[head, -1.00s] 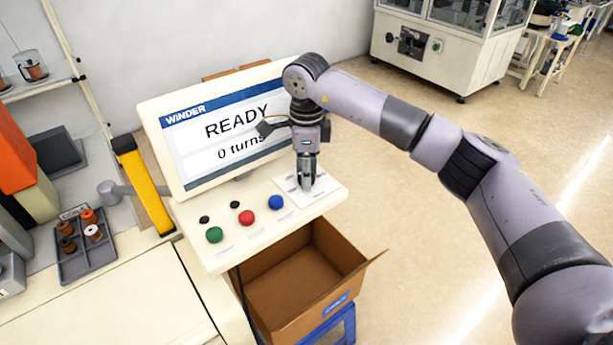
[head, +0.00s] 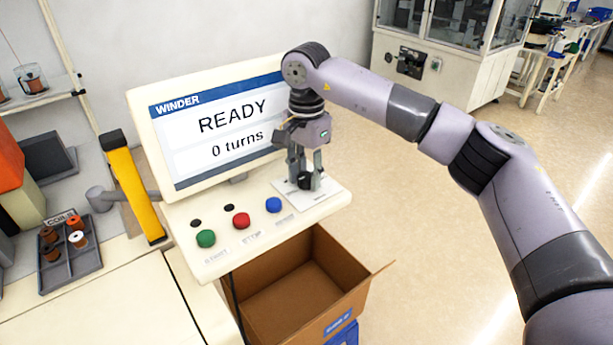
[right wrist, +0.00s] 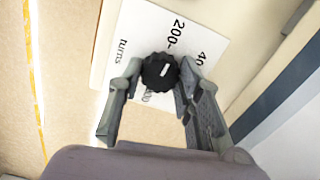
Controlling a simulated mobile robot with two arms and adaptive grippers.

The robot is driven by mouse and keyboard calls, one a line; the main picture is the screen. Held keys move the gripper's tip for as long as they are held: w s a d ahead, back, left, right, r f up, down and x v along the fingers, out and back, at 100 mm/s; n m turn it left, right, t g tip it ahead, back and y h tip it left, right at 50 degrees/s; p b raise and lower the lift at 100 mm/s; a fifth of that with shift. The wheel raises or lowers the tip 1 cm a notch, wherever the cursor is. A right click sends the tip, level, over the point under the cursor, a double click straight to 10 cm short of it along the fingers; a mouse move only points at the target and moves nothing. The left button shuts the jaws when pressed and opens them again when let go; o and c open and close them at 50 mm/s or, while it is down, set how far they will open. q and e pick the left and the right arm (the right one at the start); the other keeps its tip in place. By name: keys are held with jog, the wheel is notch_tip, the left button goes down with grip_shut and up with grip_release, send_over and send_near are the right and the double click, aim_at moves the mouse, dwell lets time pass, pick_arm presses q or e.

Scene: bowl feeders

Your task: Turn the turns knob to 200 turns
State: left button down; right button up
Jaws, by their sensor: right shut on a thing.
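The turns knob (head: 306,182) is small, black and round, on a white dial card (head: 322,195) at the right end of the winder's panel. My right gripper (head: 303,176) points down with its fingers around it. In the right wrist view the knob (right wrist: 159,71) sits between the two fingertips (right wrist: 159,74), held by them. Its white mark slants up and right, roughly between the printed 200 and a partly cut-off 40. Other dial print is partly hidden. The winder screen (head: 215,125) reads READY and 0 turns. My left gripper is out of view.
Green (head: 206,239), red (head: 241,220) and blue (head: 273,205) buttons line the panel left of the knob. An open cardboard box (head: 290,300) stands below. A coil tray (head: 72,262) and a yellow-topped arm (head: 135,190) are at left.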

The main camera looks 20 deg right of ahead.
aim_at(307, 176)
jog(key=shift+w+r+n, duration=0.1)
jog(key=shift+r+n, duration=0.05)
jog(key=shift+n, duration=0.35)
jog(key=o, duration=1.1)
jog(key=shift+o, duration=0.2)
notch_tip(307, 176, up, 12)
jog(key=shift+f, duration=0.2)
